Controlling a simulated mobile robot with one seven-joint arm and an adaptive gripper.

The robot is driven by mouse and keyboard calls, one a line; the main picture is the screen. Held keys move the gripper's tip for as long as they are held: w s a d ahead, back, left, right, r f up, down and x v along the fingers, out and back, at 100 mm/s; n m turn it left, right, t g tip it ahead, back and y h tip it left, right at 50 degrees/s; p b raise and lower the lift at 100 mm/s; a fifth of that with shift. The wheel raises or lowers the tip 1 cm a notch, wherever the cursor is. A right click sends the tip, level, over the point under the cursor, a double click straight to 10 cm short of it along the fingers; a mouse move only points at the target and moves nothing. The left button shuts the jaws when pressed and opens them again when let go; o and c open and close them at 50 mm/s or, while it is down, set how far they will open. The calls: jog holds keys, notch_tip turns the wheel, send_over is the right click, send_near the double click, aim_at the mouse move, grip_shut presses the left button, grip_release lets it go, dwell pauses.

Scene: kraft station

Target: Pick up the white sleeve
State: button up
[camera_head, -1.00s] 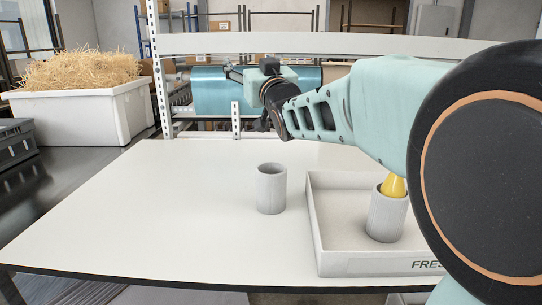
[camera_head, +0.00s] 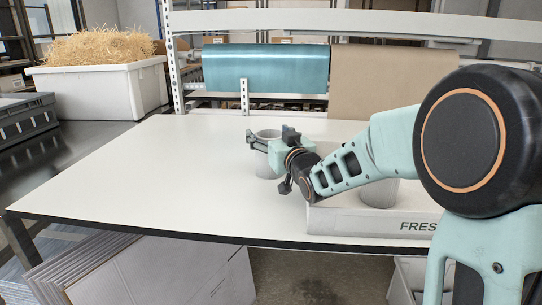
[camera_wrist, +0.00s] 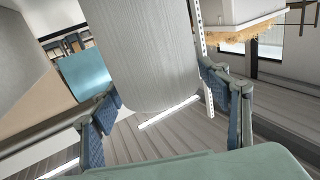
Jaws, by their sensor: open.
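The white sleeve (camera_head: 263,168) is a pale ribbed cylinder standing upright on the white table, left of the tray. It is partly hidden by my gripper (camera_head: 270,140) in the head view. In the wrist view the ribbed sleeve (camera_wrist: 150,55) fills the upper middle, tilted in the picture, with one finger of my open gripper (camera_wrist: 165,112) on each side. I cannot tell whether either finger touches it.
A white tray (camera_head: 340,224) with printed letters stands to the right. A second pale cylinder (camera_head: 379,194) in it is partly hidden by my arm. The table (camera_head: 150,180) is clear to the left. Blue (camera_head: 268,68) and brown (camera_head: 375,85) rolls hang behind.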

aim_at(265, 130)
jog(key=x, duration=0.5)
jog(key=shift+f, duration=0.1)
jog(key=c, duration=0.7)
